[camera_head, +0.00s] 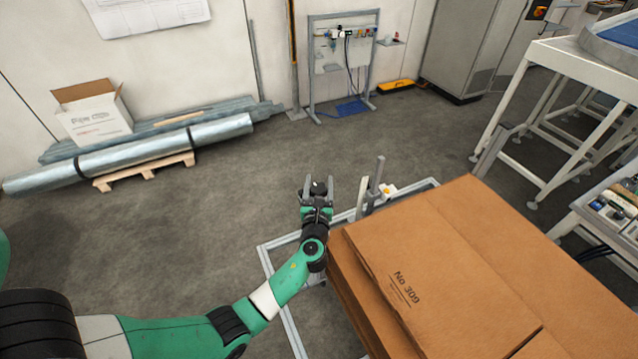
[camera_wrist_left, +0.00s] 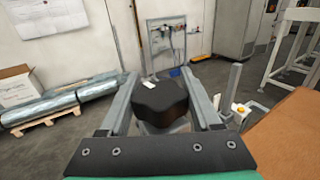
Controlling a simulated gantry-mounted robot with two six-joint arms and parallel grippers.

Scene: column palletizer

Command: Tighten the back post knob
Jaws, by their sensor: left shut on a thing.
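The black back post knob (camera_wrist_left: 158,102) sits between the two fingers of my left gripper (camera_wrist_left: 165,95) in the left wrist view. The knob has a lobed shape and a small white mark on its top. In the head view my left gripper (camera_head: 318,190) is shut on the knob (camera_head: 318,187), beside the far left corner of the carton stack. The post under the knob is mostly hidden by the gripper. My right gripper shows in neither view.
Brown cartons (camera_head: 470,255) stand stacked close on the right. A grey upright post (camera_head: 371,185) and a yellow-orange button box (camera_head: 387,190) stand behind them. A metal frame (camera_head: 290,322) lies around the stack.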

